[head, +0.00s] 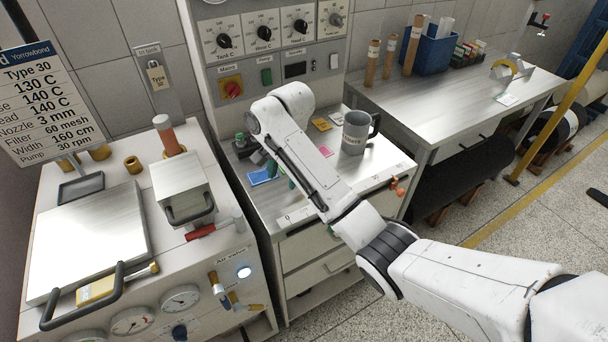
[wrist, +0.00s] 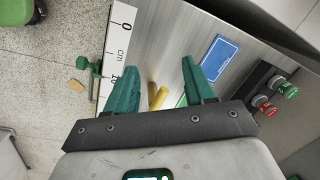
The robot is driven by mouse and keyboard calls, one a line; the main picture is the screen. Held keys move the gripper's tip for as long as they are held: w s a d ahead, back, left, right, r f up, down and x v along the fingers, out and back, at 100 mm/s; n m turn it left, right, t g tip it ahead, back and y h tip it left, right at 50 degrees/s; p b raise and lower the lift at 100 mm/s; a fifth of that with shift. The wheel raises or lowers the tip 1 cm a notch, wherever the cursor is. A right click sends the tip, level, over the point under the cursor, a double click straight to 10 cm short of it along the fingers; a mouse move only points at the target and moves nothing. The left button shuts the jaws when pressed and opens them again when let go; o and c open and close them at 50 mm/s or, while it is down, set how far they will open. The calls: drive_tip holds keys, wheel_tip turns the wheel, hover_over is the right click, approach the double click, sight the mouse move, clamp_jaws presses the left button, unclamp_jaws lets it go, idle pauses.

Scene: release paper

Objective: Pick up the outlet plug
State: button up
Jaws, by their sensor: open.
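My gripper (wrist: 165,75) has two teal fingers, spread apart with nothing clasped between them. It points down over the metal counter top (wrist: 165,40). In the head view my gripper is mostly hidden behind my arm, near the blue card (head: 263,176) on the counter. No thing is clearly recognisable there as the outlet plug.
The blue card (wrist: 219,57) lies right of the fingers, with red and green buttons (wrist: 264,104) beyond. A ruler strip (wrist: 117,45) and green clamp (wrist: 91,68) are to the left. A grey mug (head: 355,133) stands on the counter. A press machine (head: 90,240) stands left.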

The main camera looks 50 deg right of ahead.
drive_tip(key=d+r+m, duration=0.1)
drive_tip(key=d, duration=0.1)
drive_tip(key=d+r+m+g, duration=0.1)
drive_tip(key=d, duration=0.2)
drive_tip(key=d+r+m, duration=0.2)
drive_tip(key=d, duration=0.1)
drive_tip(key=shift+w+d+r+h, duration=0.1)
drive_tip(key=shift+w+d+h, duration=0.05)
drive_tip(key=shift+h, duration=0.25)
wheel_tip(320, 180, down, 6)
drive_tip(key=b, duration=0.5)
drive_tip(key=shift+r, duration=0.25)
drive_tip(key=shift+a+f+p, duration=0.2)
drive_tip(key=shift+f+p, duration=0.15)
drive_tip(key=shift+f, duration=2.2)
clamp_jaws()
